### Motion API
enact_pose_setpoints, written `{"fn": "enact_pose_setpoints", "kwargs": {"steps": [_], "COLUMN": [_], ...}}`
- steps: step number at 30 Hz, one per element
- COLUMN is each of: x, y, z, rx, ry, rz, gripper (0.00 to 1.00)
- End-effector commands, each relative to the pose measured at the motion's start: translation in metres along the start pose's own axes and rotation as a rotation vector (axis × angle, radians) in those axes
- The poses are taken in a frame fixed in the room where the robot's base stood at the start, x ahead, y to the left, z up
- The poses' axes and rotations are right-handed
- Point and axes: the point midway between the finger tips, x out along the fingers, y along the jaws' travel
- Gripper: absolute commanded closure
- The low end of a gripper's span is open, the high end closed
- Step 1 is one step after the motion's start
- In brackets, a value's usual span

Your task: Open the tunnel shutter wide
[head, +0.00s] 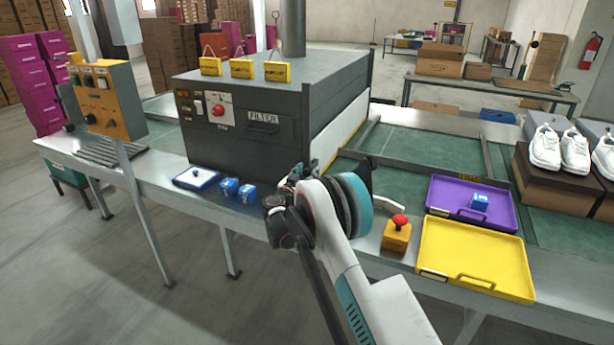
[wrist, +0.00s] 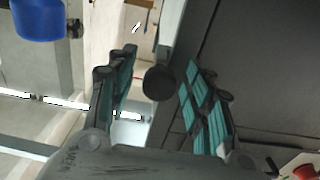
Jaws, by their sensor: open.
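The tunnel (head: 270,110) is a dark grey box on the line, with a "FILTER" plate and a red button on its front. A white panel (head: 342,132), which looks like the shutter, covers much of its right end. My gripper (head: 297,173) is by the tunnel's front right corner, partly hidden by my own arm. In the wrist view my gripper (wrist: 160,62) is open, its teal-padded fingers well apart. A round black knob (wrist: 159,82) shows between the fingers, beside a pale upright edge. I cannot tell whether either finger touches it.
A red stop button on a yellow box (head: 397,235), a purple tray (head: 470,190) and a yellow tray (head: 475,262) lie to the right. Blue blocks (head: 238,190) and a blue-white tray (head: 196,178) sit in front of the tunnel. Green belt right of the panel is mostly clear.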

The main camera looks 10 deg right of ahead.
Motion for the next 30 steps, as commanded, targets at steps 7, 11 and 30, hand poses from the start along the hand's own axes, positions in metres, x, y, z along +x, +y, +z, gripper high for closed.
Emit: {"fn": "enact_pose_setpoints", "kwargs": {"steps": [7, 11, 30], "x": [0.0, 0.0, 0.0], "y": [0.0, 0.0, 0.0], "z": [0.0, 0.0, -0.07], "rx": [0.0, 0.0, 0.0], "ry": [0.0, 0.0, 0.0], "rz": [0.0, 0.0, -0.001], "gripper": [0.53, 0.82, 1.0]}}
